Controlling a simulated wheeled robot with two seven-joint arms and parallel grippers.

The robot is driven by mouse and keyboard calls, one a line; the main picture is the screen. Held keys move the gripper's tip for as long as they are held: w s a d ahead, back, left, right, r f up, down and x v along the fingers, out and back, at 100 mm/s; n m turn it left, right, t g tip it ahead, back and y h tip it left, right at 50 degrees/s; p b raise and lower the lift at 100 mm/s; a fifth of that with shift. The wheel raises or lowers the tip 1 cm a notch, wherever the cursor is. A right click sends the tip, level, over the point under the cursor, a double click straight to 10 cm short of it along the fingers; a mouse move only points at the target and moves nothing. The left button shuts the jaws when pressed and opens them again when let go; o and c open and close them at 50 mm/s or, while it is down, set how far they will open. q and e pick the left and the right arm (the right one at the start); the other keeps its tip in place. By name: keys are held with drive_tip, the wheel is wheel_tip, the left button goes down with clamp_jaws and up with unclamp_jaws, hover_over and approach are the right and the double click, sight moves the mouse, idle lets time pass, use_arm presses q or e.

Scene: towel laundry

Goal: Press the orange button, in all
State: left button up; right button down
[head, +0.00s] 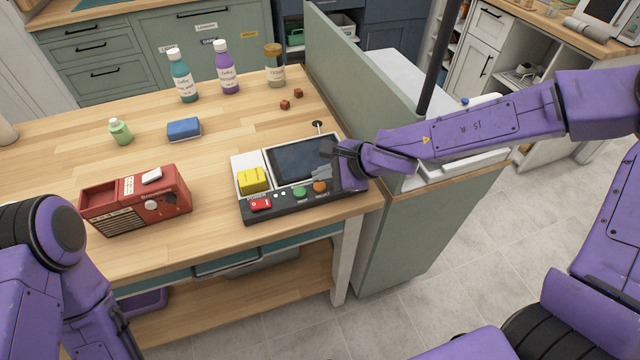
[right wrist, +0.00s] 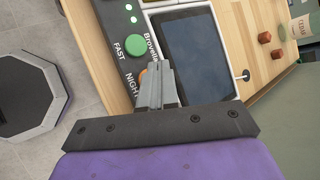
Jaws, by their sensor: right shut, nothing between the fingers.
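The orange button (head: 320,187) is on the black front strip of the control panel (head: 284,209), to the right of a green button (head: 299,191). My right gripper (head: 328,149) is shut and empty, over the right side of the panel's dark screen (head: 298,160). In the right wrist view the shut fingers (right wrist: 157,72) lie beside the orange button (right wrist: 142,76), which is mostly hidden behind them. The green button (right wrist: 134,47) shows clear there. I cannot tell whether the fingers touch the panel. My left gripper is out of view; only left arm links show.
A red radio-like box (head: 137,199) stands left of the panel, and a yellow block (head: 252,180) sits on its left part. A blue sponge (head: 184,129), bottles (head: 228,68) and small brown cubes (head: 298,92) are farther back. A green partition (head: 362,75) borders the table's right side.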

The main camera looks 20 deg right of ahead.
sight(323, 188)
drive_tip(key=shift+f+b, duration=0.3)
drive_tip(key=shift+f, duration=0.15)
drive_tip(key=shift+f+b, duration=0.3)
drive_tip(key=shift+f, duration=0.1)
idle(0.7)
idle(0.4)
drive_tip(key=shift+r+p, duration=0.85)
drive_tip(key=shift+p, duration=0.1)
wheel_tip(323, 188, up, 5)
drive_tip(key=p, duration=0.5)
drive_tip(key=shift+r+p, duration=0.1)
drive_tip(key=shift+p, duration=0.25)
